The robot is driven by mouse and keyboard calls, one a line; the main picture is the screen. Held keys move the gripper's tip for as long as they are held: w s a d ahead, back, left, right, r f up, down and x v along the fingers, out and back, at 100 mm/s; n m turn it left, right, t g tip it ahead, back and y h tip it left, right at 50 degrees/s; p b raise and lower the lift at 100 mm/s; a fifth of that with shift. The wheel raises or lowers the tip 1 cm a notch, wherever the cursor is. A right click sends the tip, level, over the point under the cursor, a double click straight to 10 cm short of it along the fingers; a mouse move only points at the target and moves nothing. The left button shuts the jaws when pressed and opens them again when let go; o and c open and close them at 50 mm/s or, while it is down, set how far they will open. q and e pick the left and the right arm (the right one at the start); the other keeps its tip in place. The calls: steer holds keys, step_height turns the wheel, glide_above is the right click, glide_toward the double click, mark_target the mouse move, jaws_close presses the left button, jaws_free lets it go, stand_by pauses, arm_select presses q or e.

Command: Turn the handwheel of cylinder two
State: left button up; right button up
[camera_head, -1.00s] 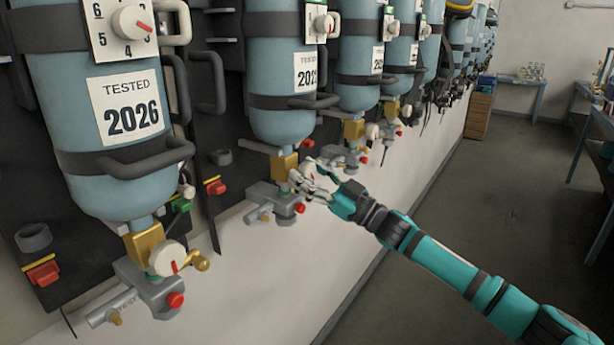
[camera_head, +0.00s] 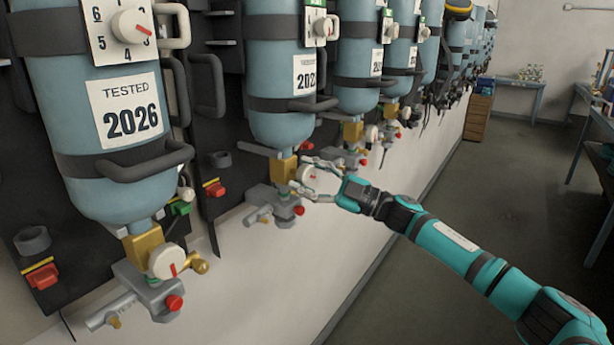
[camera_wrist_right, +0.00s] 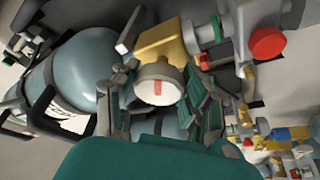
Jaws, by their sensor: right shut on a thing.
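The second blue cylinder (camera_head: 275,128) along the wall hangs upright, with a brass valve (camera_head: 284,167) below it. Its handwheel (camera_head: 309,175) is a round white knob. My right gripper (camera_head: 298,173) has one finger above the knob and one below it. In the right wrist view the handwheel (camera_wrist_right: 161,84) sits between my two fingers, and its red mark points nearly straight along the picture's vertical. The right gripper is shut on this knob, and the fingers partly hide its sides. My left gripper is in neither view.
The nearest cylinder (camera_head: 92,165) has a similar white knob (camera_head: 167,262) and a brass lever (camera_head: 200,264). A grey block (camera_head: 272,204) with a red button sits under valve two. More cylinders recede along the wall. The floor (camera_head: 480,200) at right is clear.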

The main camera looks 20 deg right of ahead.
stand_by(0.3)
steer(key=o, duration=1.2)
steer(key=shift+c, duration=0.2)
steer(key=shift+s+d+f, duration=0.15)
steer(key=shift+d+f, duration=0.05)
steer(key=shift+d, duration=0.1)
steer(key=v, duration=1.1)
steer(key=shift+d, duration=0.1)
stand_by(4.8)
